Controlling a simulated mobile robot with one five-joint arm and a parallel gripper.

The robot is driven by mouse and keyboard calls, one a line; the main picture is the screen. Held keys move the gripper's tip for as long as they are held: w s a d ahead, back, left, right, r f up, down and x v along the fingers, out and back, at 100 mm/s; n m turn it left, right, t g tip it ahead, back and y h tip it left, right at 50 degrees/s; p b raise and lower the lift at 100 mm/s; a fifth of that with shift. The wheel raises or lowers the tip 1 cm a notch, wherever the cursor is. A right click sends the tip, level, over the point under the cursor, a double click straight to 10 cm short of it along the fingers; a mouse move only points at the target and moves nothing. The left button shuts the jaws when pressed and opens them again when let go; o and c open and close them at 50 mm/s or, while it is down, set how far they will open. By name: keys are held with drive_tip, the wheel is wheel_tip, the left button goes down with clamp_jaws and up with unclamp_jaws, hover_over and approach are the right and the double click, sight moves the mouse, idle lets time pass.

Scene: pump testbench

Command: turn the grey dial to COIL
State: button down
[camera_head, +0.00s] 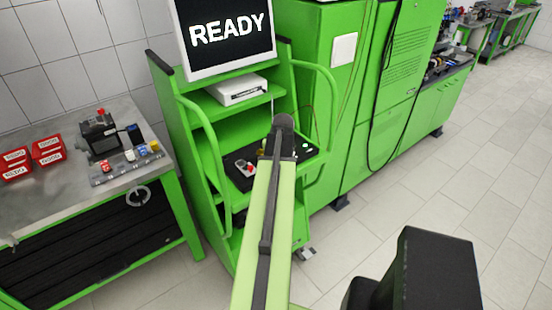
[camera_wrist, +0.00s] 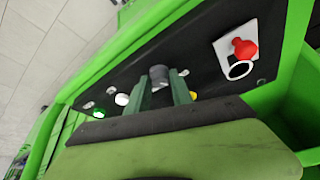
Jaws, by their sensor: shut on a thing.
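The grey dial (camera_wrist: 159,71) is a short round knob on the black control panel (camera_wrist: 115,75) in the wrist view. My gripper (camera_wrist: 162,84) is shut on it, with one green finger on each side. The dial's pointer and the COIL marking cannot be made out, so its setting cannot be read. In the head view my arm covers the dial and my gripper; the panel (camera_head: 236,178) shows in part on both sides of the arm.
A red knob (camera_wrist: 243,47) stands on a white plate at the panel's right. A white button (camera_wrist: 122,99) and a green button (camera_wrist: 98,113) lie left of my fingers; a yellow part (camera_wrist: 192,95) lies close at right. A screen (camera_head: 228,32) reads READY.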

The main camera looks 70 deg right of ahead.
drive_tip(key=shift+s, duration=0.15)
idle(0.3)
drive_tip(key=c, duration=1.1)
unclamp_jaws()
drive_tip(key=shift+c, duration=0.2)
drive_tip(key=p+v, duration=1.6)
drive_tip(key=v, duration=0.1)
drive_tip(key=shift+s, duration=0.15)
drive_tip(key=shift+r, duration=0.1)
